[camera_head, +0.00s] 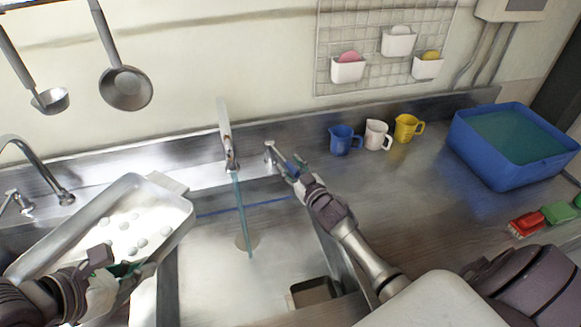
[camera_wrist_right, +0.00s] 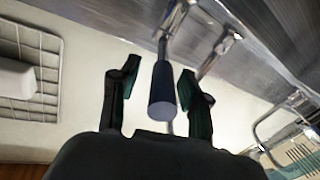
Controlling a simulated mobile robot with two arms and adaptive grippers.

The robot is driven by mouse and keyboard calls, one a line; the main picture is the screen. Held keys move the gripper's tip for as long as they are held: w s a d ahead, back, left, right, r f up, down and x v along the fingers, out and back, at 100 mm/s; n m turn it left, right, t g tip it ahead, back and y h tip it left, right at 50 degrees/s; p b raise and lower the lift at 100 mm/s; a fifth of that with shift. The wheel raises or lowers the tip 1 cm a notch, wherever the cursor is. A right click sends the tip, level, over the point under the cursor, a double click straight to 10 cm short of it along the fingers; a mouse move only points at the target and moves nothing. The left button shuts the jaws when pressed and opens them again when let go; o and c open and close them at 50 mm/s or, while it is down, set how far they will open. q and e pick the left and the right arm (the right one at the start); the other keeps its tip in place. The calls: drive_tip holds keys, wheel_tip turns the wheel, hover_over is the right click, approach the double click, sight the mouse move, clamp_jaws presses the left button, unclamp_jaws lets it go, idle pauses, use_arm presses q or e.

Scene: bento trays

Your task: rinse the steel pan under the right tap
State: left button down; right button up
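The steel pan (camera_head: 68,226) is at the left over the left basin, tilted, with several whitish round blobs in it. My left gripper (camera_head: 122,270) is at its near right rim and appears shut on it; the fingertips are partly hidden. The right tap (camera_head: 226,135) stands at the back of the right basin, and a stream of water (camera_head: 243,215) falls from it. The pan is left of this stream. My right gripper (camera_head: 295,170) is at the tap's lever. In the right wrist view its open fingers (camera_wrist_right: 160,90) straddle the blue-ended lever (camera_wrist_right: 163,85), with a gap on the left.
Another tap (camera_head: 40,165) stands over the left basin (camera_head: 90,300). The right basin (camera_head: 205,285) has a drain below the stream. Blue, white and yellow jugs (camera_head: 376,134) and a blue tub (camera_head: 490,165) are on the counter at right. Ladles (camera_head: 124,88) hang at upper left.

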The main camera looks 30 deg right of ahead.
use_arm(q)
drive_tip(key=shift+r, duration=0.1)
use_arm(e)
drive_tip(key=shift+s, duration=0.15)
drive_tip(key=s, duration=1.1)
drive_tip(key=shift+s, duration=0.35)
